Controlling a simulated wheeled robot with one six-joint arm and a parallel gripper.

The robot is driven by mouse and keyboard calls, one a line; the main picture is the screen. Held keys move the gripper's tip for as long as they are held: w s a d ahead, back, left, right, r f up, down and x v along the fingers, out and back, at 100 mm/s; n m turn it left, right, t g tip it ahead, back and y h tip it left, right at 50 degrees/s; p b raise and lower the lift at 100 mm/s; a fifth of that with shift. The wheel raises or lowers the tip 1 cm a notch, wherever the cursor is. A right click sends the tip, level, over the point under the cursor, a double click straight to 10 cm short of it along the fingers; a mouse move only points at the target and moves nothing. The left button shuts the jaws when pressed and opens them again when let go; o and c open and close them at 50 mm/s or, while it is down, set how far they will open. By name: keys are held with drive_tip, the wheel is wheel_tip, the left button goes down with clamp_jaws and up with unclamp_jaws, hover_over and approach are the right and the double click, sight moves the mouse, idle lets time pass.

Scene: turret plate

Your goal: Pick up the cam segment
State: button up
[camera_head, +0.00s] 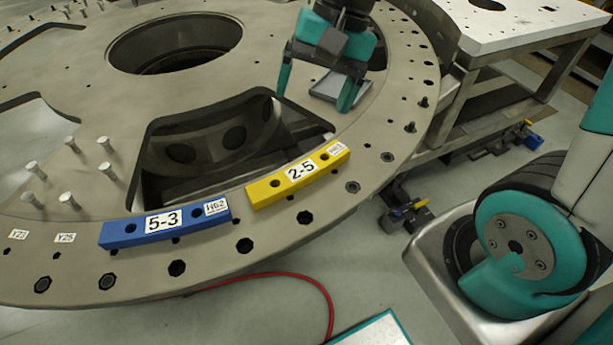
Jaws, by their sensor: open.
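A yellow curved block (297,178) labelled 2-5 lies on the rim of the large round metal plate (335,213). A blue block (165,226) labelled 5-3 lies to its left on the same rim. Both look like cam segments; I cannot tell which one the task names. My gripper (313,99) has teal fingers set wide apart, with neither coloured block between them. It is above the plate near the upper right, up and slightly right of the yellow block. A flat grey rectangular piece (328,88) shows between and behind the fingers, partly hidden.
The plate has a large round hole (175,50) and a cut-out (165,165) behind the blocks. Several upright pins (68,200) stand at the left. A metal side table (535,35) is at the upper right. A red cable (300,280) runs below the plate's front edge.

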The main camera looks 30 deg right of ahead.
drive_tip(key=w+d+f+m+b, duration=0.2)
drive_tip(key=w+d+f+m, duration=0.6)
drive_tip(key=m, duration=0.3)
hover_over(301, 170)
drive_tip(key=d, duration=0.3)
drive_tip(key=f, duration=0.7)
drive_tip(key=w+f, duration=0.1)
drive_tip(key=f, duration=0.3)
drive_tip(key=shift+a, duration=0.25)
drive_tip(key=shift+s+p+x, duration=0.15)
drive_tip(key=shift+p+x, duration=0.2)
drive_tip(key=shift+x, duration=1.15)
drive_tip(key=shift+s+p+x, duration=0.2)
drive_tip(key=shift+p+x, duration=0.15)
drive_tip(key=shift+x, duration=1.1)
drive_tip(key=c, duration=1.2)
drive_tip(key=shift+r, duration=0.1)
